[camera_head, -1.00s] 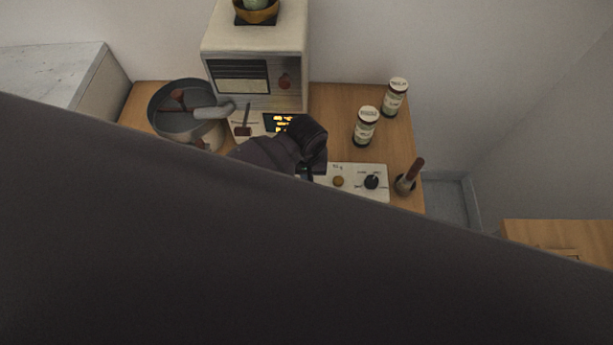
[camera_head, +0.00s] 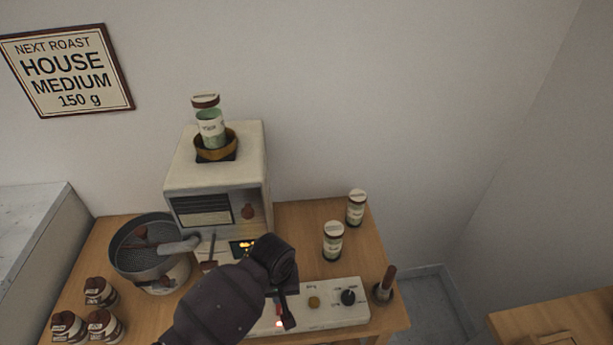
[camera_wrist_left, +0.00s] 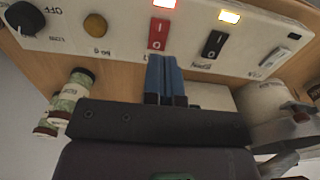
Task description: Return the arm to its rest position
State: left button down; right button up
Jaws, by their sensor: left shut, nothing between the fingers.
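My left arm comes in from the bottom of the head view, with its dark gripper (camera_head: 280,288) over the white control panel (camera_head: 330,312). In the left wrist view the blue fingers (camera_wrist_left: 165,60) are together, with nothing visible between them. Their tips point at the panel, just below the red switch (camera_wrist_left: 158,33); I cannot tell whether they touch it. A black switch (camera_wrist_left: 213,44) is beside it, and lamps above both switches are lit. My right gripper is not in view.
A roaster (camera_head: 215,185) with a bowl and jar on top stands behind the panel. A round pan (camera_head: 125,255) and several jars (camera_head: 100,292) are at the left. Two jars (camera_head: 333,243) and a brush (camera_head: 385,284) are at the right.

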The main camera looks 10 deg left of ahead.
pick_arm(q)
jog(key=f+t, duration=0.1)
jog(key=s+a+f+h, duration=0.1)
jog(key=s+f+t+b, duration=0.1)
jog(key=shift+a+f+m+t+h, duration=0.3)
jog(key=shift+a+m, duration=0.05)
jog(key=shift+m, duration=0.05)
jog(key=s+a+t, duration=0.1)
jog(key=a+f+t, duration=0.1)
jog(key=shift+s+a+f+m+t, duration=0.15)
jog(key=shift+s+a+m+t, duration=0.15)
jog(key=shift+s+a, duration=0.1)
jog(key=s+a+r+m+t+y+b, duration=0.1)
jog(key=s+a+r+m+t+b, duration=0.1)
jog(key=s+a+t, duration=0.4)
jog(key=s+a, duration=0.1)
jog(key=a, duration=0.3)
jog(key=shift+s+a+r+m+y, duration=0.25)
jog(key=shift+s+r+m+y, duration=0.05)
jog(key=shift+s+m+y, duration=0.1)
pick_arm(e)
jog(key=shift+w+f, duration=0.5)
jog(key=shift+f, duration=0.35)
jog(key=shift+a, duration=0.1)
